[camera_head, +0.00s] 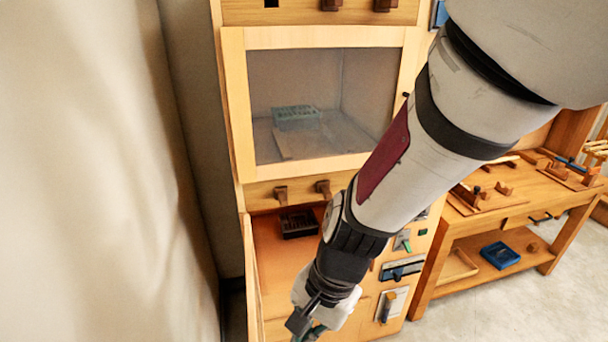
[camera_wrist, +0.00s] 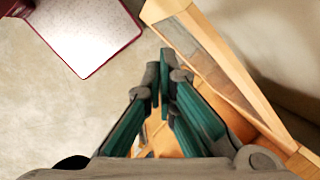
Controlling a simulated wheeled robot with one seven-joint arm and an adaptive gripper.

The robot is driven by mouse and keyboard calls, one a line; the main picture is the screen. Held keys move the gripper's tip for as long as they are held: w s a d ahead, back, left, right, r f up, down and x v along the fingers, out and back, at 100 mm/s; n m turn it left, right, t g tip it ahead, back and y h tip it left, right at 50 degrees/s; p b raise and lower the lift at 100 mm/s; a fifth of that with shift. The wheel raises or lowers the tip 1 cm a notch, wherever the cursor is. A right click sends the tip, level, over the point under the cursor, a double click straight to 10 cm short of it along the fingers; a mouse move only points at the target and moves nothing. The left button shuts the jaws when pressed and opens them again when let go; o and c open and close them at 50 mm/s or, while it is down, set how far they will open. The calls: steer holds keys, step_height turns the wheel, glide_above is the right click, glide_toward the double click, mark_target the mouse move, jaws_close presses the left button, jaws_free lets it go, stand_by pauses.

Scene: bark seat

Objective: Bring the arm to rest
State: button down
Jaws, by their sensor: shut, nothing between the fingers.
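My arm reaches down from the upper right across the head view, in front of a wooden cabinet (camera_head: 232,110). My gripper (camera_wrist: 164,70) is shut and empty in the wrist view, its green-lined fingers close together and pointing toward the top of the picture. In the head view only the base of my gripper shows near the bottom edge, and its fingertips are cut off. A wooden frame (camera_wrist: 222,62) with a panel in it lies to the right of my fingers in the wrist view; I cannot tell the gap between them.
The cabinet has a windowed compartment with a greenish box (camera_head: 296,117) inside. A dark tray (camera_head: 298,223) sits in the open space below. A workbench (camera_head: 490,222) with a blue tray (camera_head: 500,255) stands at right. A pale curtain or wall (camera_head: 90,170) fills the left. Open floor (camera_wrist: 60,120) shows.

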steer(key=d+r+n+t+h+b, duration=0.3)
steer(key=d+r+n+t, duration=0.3)
steer(key=d+r, duration=1.1)
steer(key=shift+w+d+r+n+b, duration=0.15)
steer(key=shift+w+d+n+b, duration=0.3)
steer(key=shift+d, duration=0.55)
